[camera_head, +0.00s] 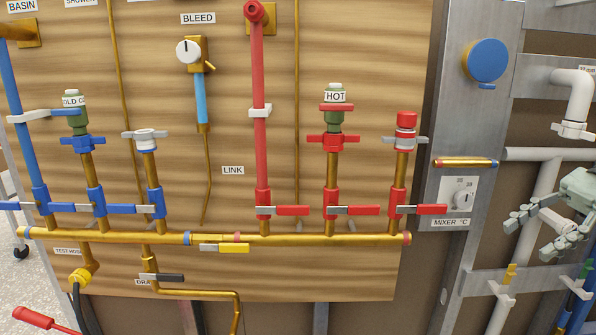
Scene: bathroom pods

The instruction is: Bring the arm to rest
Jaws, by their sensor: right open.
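My right gripper (530,238) is at the right edge of the head view, with grey-green jointed fingers. Its fingers are spread apart and I see nothing held between them. It is in front of the grey metal frame and white pipes, to the right of the wooden pipe panel (270,110) and apart from the valves. My left gripper is not in view.
A brass manifold (290,241) with blue and red lever valves crosses the panel. A mixer dial (462,198) and a round blue cap (487,60) sit on the metal post. White pipes (540,200) stand near my right gripper. A red handle (35,318) shows at lower left.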

